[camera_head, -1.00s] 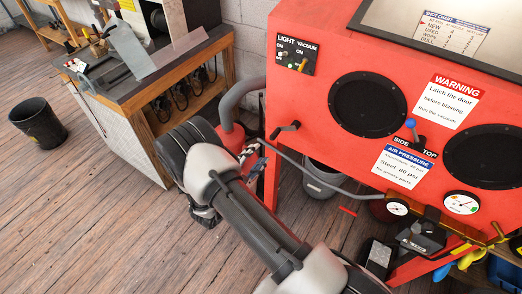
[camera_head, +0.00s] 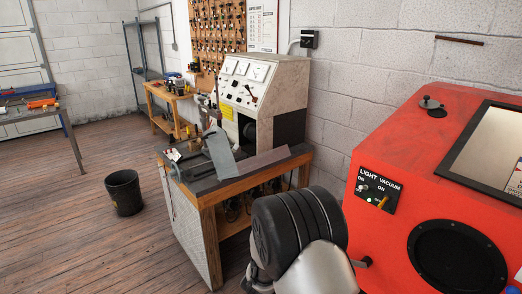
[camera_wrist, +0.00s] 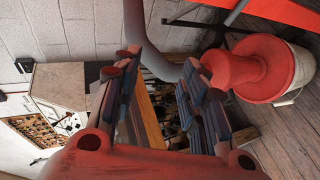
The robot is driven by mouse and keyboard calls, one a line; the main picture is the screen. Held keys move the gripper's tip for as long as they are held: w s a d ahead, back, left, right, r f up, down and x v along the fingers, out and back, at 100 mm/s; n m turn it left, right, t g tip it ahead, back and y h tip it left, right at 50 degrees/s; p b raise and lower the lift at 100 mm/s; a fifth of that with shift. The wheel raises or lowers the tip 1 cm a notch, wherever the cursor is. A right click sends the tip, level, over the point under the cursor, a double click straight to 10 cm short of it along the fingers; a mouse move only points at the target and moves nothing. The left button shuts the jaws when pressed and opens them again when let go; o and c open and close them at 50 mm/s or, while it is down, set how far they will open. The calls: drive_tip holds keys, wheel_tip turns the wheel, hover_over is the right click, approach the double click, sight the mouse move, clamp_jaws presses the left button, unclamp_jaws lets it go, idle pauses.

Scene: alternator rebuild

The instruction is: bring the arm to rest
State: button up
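In the head view my arm (camera_head: 300,240) rises from the bottom edge, with its dark rounded joint beside the workbench corner and the red blast cabinet. My gripper shows in the wrist view (camera_wrist: 162,78). Its two dark, ridged fingers stand apart with nothing between them, so it is open and empty. Past the fingers are the wooden bench frame and a grey hose (camera_wrist: 152,62). In the head view my gripper is mostly hidden behind the arm.
The red blast cabinet (camera_head: 385,150) stands close on the right. The workbench (camera_head: 225,185) carries a grey test machine (camera_head: 268,95). A black bin (camera_head: 124,193) stands on open floor at left. A white bucket with a red top (camera_wrist: 292,78) is right of the fingers.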

drive_tip(key=s+a+r+m+y, duration=0.1)
drive_tip(key=a+r+m+y, duration=0.3)
drive_tip(key=r, duration=0.7)
drive_tip(key=s+a+r+g+y, duration=0.1)
drive_tip(key=s+a+r+y, duration=0.1)
drive_tip(key=s+r+y, duration=0.5)
drive_tip(key=s+d+r+m+g+h, duration=0.1)
drive_tip(key=s+d+m, duration=0.1)
drive_tip(key=s, duration=0.8)
drive_tip(key=s+d+m+g+h, duration=0.1)
drive_tip(key=s+d+m+g, duration=0.1)
drive_tip(key=s, duration=0.8)
drive_tip(key=s+d+r+m+g+h, duration=0.1)
drive_tip(key=s+d+m+g, duration=0.1)
drive_tip(key=s, duration=0.8)
drive_tip(key=shift+s+d+r+h, duration=0.25)
drive_tip(key=shift+d+r+h, duration=0.15)
drive_tip(key=shift+d, duration=0.35)
